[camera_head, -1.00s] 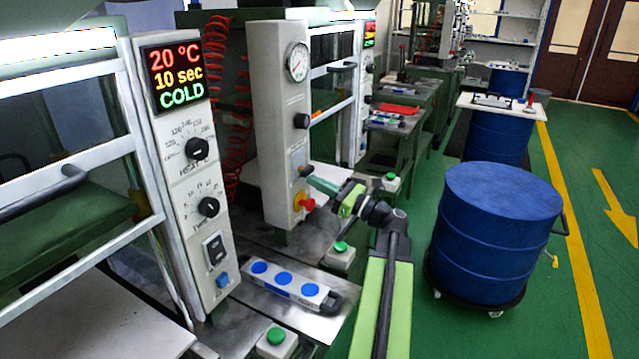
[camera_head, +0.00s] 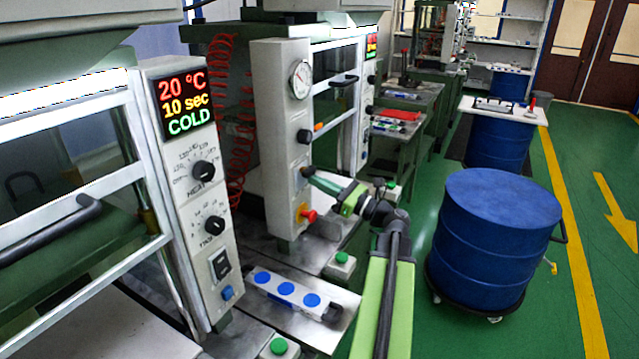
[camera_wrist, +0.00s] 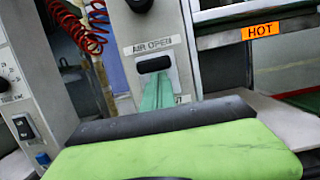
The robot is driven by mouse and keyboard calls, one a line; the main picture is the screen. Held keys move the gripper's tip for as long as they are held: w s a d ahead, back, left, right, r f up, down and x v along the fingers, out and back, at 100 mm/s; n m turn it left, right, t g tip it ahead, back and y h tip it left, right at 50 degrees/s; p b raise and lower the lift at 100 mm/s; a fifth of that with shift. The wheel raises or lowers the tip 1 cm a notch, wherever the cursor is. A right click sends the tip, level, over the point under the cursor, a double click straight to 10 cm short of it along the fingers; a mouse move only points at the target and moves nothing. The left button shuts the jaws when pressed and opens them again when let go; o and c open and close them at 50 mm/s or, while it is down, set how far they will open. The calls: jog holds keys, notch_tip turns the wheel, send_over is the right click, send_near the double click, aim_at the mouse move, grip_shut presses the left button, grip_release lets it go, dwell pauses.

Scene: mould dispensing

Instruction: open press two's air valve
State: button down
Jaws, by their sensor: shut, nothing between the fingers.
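Press two's air valve shows in the wrist view as a black handle (camera_wrist: 153,65) on a pale plate on the white column (camera_wrist: 125,30). The handle lies crosswise just under the words AIR OPEN, at the upper part of its plate. A lower label is mostly hidden. My gripper (camera_wrist: 157,82) is shut and empty, its teal fingers just below the handle; whether they touch it I cannot tell.
A red knob (camera_head: 308,215) is below my gripper on the column. The pressure gauge (camera_head: 300,78) is above. Red coiled hose (camera_head: 236,120) hangs left of the column. A blue drum (camera_head: 495,235) stands right of my arm. An orange HOT label (camera_wrist: 260,30) marks a bar.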

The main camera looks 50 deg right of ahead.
jog(key=s+d+f+b, duration=0.2)
jog(key=s+f+b, duration=0.4)
jog(key=s, duration=0.3)
jog(key=shift+s+d+f, duration=0.15)
jog(key=shift+s+f, duration=0.1)
